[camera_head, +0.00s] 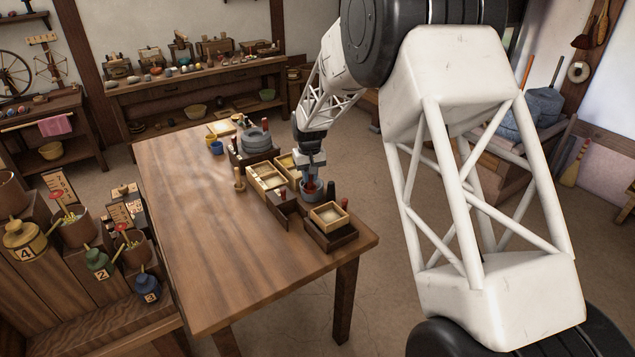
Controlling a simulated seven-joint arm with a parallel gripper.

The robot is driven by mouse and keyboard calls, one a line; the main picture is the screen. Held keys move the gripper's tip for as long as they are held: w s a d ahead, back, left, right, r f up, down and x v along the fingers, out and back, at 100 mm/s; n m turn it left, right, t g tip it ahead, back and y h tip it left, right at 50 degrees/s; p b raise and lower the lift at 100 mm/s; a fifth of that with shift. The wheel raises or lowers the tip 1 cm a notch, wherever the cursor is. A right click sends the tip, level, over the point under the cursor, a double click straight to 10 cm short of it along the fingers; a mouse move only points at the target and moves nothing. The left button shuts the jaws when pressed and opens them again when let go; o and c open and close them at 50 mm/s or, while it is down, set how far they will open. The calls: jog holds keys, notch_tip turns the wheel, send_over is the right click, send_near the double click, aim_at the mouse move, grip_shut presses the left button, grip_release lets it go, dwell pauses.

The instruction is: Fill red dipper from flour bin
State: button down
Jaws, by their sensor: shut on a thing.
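My gripper (310,180) points down at the right edge of the wooden table, just right of the pale-filled boxes. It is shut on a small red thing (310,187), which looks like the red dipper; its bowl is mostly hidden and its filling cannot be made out. Wooden boxes with pale contents stand close by: a divided one (268,188) to the left, a small yellowish one (285,162) behind, and one on a dark stand (328,231) in front. I cannot tell which of these is the flour bin.
A grey round stone quern (256,140) stands in a dark frame farther back on the table (190,230). A wooden peg (239,180) stands left of the boxes. Numbered jars, including a yellow one (25,238), line a bench at left. The table's left and front are clear.

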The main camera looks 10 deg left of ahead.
jog(key=w+a, duration=0.5)
jog(key=a, duration=0.3)
jog(key=w+a, duration=0.5)
jog(key=a, duration=0.3)
jog(key=shift+a+f, duration=0.4)
jog(key=shift+f, duration=0.05)
jog(key=shift+w+f, duration=0.1)
jog(key=shift+f, duration=0.15)
jog(key=shift+f, duration=3.9)
jog(key=shift+f, duration=0.1)
notch_tip(320, 180, up, 8)
dwell(1.1)
